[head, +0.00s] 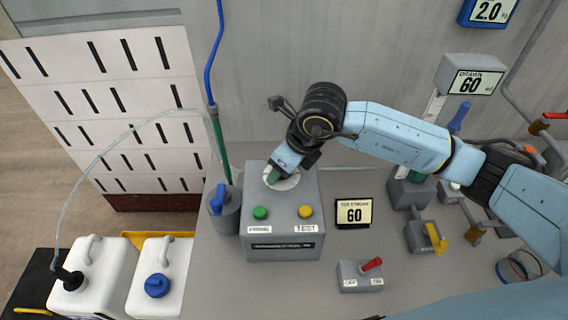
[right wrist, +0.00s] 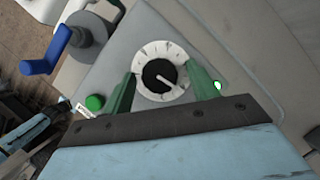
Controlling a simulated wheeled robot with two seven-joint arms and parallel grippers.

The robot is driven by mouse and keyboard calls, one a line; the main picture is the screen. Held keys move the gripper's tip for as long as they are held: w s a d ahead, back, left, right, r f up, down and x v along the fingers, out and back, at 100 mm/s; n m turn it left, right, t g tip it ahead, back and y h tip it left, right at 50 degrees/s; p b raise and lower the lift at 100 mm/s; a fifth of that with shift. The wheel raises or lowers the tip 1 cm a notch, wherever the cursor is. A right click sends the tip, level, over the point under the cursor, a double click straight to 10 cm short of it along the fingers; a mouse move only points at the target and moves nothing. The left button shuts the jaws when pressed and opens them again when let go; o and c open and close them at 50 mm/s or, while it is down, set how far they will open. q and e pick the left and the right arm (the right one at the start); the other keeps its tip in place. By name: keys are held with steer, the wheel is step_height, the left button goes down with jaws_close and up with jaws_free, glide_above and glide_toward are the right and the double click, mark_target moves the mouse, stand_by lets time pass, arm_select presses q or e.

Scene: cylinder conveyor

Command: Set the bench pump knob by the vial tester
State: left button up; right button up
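The bench pump is a grey box (head: 283,228) with a green button (head: 260,212), a yellow button (head: 306,211) marked TEST and a white dial (head: 288,184) on top. In the right wrist view the dial shows a round black knob (right wrist: 156,76) with a white pointer toward the lower right. My right gripper (head: 272,179) is over the dial. In the right wrist view its green fingers (right wrist: 161,72) stand apart, one on each side of the dial, with visible gaps to the black knob. My left gripper is not in view.
A small display (head: 354,212) reading 60 stands right of the box; another display (head: 475,82) also reads 60. A blue-handled valve (head: 222,205) stands close left. A red-lever switch box (head: 360,275) is in front. White jugs (head: 100,279) stand at lower left.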

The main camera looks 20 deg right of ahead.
steer(key=v, duration=1.3)
steer(key=shift+s+r+b, duration=0.15)
steer(key=shift+b, duration=0.25)
